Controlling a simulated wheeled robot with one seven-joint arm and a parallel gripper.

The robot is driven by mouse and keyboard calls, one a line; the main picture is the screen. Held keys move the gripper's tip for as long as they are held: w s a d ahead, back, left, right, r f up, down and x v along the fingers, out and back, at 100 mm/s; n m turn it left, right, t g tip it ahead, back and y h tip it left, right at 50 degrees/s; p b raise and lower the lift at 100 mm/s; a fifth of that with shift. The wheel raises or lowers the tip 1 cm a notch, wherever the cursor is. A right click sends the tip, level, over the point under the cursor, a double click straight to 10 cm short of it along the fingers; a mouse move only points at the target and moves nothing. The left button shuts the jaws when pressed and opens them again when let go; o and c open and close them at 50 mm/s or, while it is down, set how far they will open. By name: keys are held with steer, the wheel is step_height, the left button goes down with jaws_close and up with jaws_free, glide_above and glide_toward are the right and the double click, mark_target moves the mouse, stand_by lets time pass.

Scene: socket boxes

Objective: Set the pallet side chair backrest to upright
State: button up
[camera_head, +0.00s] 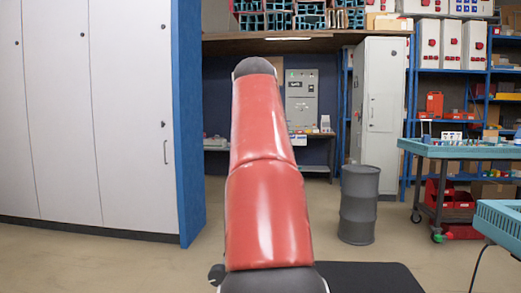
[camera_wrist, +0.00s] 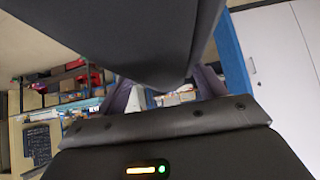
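No chair or backrest can be made out for sure in either view. A large dark grey smooth shape (camera_wrist: 125,35) fills the top middle of the wrist view, close to the camera; I cannot tell what it is. My gripper (camera_wrist: 163,92) shows in the wrist view, with two greyish fingers spaced apart behind the dark body edge. Their tips are hidden by the dark shape, so I cannot tell whether they hold anything. In the head view my red arm rises in the middle and hides my gripper. A flat black surface (camera_head: 370,278) lies at the bottom, right of my arm.
White cabinets (camera_head: 90,110) with a blue side stand at the left. A grey barrel (camera_head: 358,205) stands right of my arm. A workbench (camera_head: 465,150) and a teal table (camera_head: 500,222) are at the right. Loaded shelves line the back. Open floor lies between.

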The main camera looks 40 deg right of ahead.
steer(key=shift+a, duration=0.1)
steer(key=p+v, duration=0.2)
steer(key=v, duration=0.4)
steer(key=shift+s+a+r, duration=0.1)
steer(key=shift+a+r, duration=0.05)
steer(key=shift+r, duration=0.25)
steer(key=shift+s+a+r, duration=0.3)
